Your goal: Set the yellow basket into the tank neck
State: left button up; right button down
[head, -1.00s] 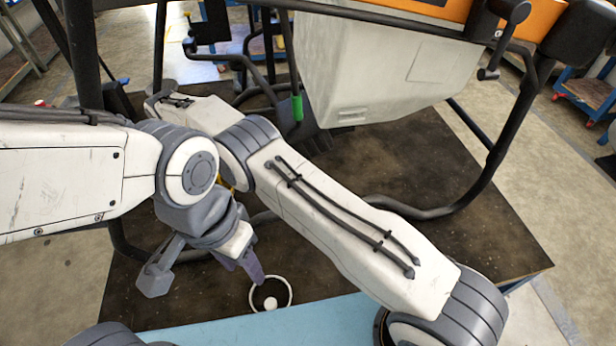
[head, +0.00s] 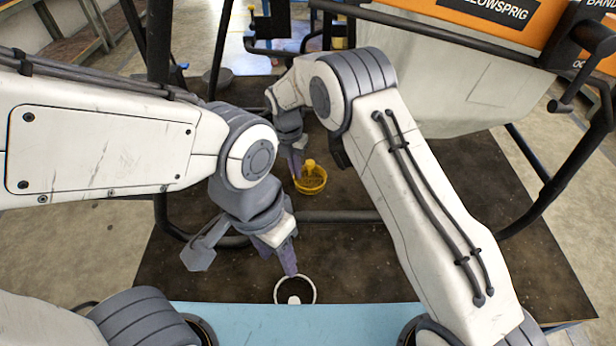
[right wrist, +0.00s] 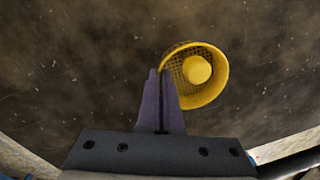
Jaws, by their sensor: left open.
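The yellow basket (head: 313,184) is a round mesh cup with a yellow knob in its middle. My right gripper (head: 296,165) is at its left side. In the right wrist view the purple fingers (right wrist: 160,75) are closed together at the rim of the basket (right wrist: 205,85), pinching its left edge. My left gripper (head: 280,262) is open and empty, pointing down just above a white ring with a dark middle (head: 295,290). The pale tank (head: 440,95) hangs under the orange drone body at upper right. I cannot make out its neck.
The dark tabletop (head: 350,260) has clear room around the basket. Black drone frame tubes (head: 345,215) cross behind and beside the arms. A light blue strip (head: 290,316) runs along the near edge. My right arm covers part of the table.

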aim_at(308, 178)
jog(key=d, duration=0.3)
jog(key=shift+d, duration=0.2)
jog(key=shift+f, duration=1.75)
jog(key=shift+f, duration=0.15)
jog(key=c, duration=1.1)
grip_release()
